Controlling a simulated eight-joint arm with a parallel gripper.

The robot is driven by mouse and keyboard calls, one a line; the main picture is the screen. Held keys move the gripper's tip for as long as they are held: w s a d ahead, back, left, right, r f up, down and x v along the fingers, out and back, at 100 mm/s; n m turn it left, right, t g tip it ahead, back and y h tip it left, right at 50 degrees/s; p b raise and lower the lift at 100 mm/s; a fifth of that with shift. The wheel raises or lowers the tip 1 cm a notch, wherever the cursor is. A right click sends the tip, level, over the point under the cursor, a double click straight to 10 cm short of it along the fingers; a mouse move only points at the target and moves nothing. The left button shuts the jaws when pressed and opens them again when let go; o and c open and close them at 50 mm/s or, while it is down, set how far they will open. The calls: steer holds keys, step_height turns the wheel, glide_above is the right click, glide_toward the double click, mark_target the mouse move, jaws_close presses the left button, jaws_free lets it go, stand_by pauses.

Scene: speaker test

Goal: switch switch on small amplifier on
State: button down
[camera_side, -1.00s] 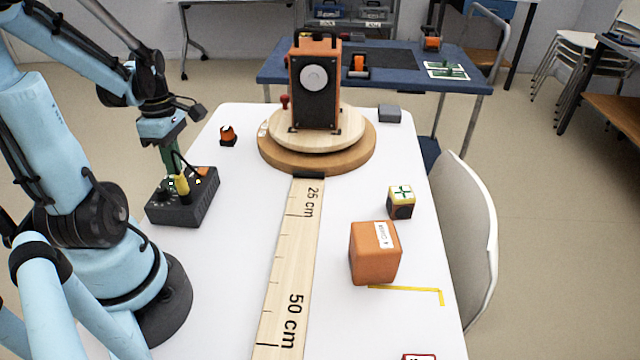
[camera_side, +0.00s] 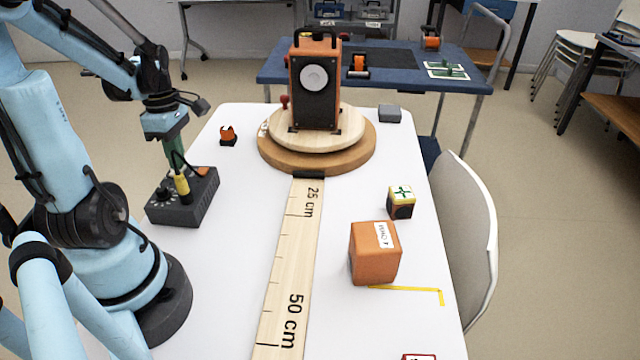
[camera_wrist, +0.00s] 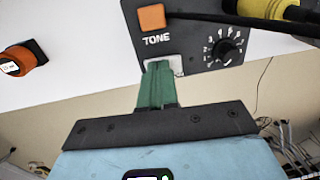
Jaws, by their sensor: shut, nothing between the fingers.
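The small amplifier (camera_side: 185,207) is a dark box at the left of the white table, with knobs, a yellow plug (camera_side: 182,184) and a cable on top. In the wrist view, its grey panel (camera_wrist: 190,28) shows an orange square (camera_wrist: 151,18) above the word TONE and a black numbered knob (camera_wrist: 226,47). My gripper (camera_wrist: 158,68) has green fingers, shut and empty. The tips are at a pale plate (camera_wrist: 177,65) below TONE and hide part of it. I cannot tell whether they touch it, or which way any switch is set.
A loudspeaker (camera_side: 316,85) stands on a round wooden turntable (camera_side: 268,154). A wooden ruler (camera_side: 285,260) runs down the table. An orange box (camera_side: 374,254) and a smaller cube (camera_side: 401,202) are at the right. A small orange-and-black item (camera_side: 228,135) lies behind the amplifier.

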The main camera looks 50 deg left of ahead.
step_height(320, 180, up, 14)
steer(key=w+a, duration=0.1)
steer(key=shift+w+a, duration=0.2)
stand_by(0.4)
steer(key=shift+f, duration=0.1)
steer(key=shift+s, duration=0.1)
steer(key=shift+s+d, duration=0.45)
steer(key=shift+d, duration=0.05)
steer(key=f, duration=0.4)
steer(key=s+d+f, duration=0.1)
steer(key=f, duration=0.8)
steer(key=shift+s+d+f, duration=0.2)
steer(key=shift+f, duration=0.15)
